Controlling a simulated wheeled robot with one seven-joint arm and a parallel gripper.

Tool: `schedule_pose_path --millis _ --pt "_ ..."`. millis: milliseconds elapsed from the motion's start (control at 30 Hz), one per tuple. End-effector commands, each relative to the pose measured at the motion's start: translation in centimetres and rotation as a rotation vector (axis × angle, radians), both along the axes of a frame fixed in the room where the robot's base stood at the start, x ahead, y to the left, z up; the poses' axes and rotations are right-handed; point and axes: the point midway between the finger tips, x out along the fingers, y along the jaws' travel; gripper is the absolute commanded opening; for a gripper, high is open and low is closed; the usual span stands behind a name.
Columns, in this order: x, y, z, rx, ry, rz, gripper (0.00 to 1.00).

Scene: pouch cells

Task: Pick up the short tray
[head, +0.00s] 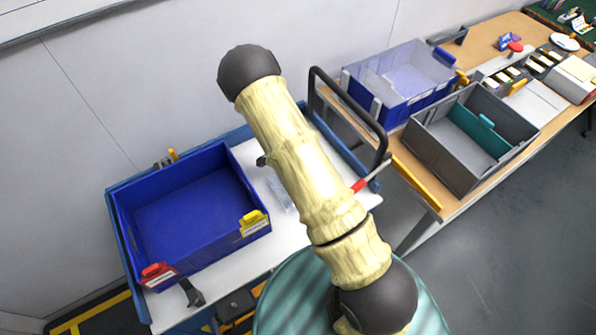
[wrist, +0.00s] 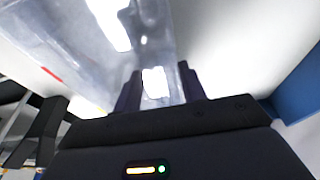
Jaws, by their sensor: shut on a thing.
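A clear, see-through plastic tray (wrist: 75,35) fills the upper left of the wrist view, with bright glare on it. My gripper (wrist: 158,86) is shut on its edge, with one dark finger at each side of the clear wall. In the head view my arm hides the gripper and most of the clear tray; only a faint clear piece (head: 281,192) shows over the white cart top beside the arm. Whether the tray touches the cart top cannot be told.
A blue bin (head: 190,262) with red and yellow clips stands on the cart (head: 283,237) left of my arm. The cart's dark handle (head: 349,99) rises at right. A workbench beyond holds a clear-lidded blue bin (head: 396,106) and a grey bin (head: 434,150) with a teal divider.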

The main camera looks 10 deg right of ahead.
Motion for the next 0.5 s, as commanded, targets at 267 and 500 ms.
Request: schedule_pose_path --millis 267,500 --pt "0.1 0.0 4.1 0.002 -0.005 -0.001 0.18" --pt "0.1 0.0 8.0 0.001 -0.003 -0.001 0.18"
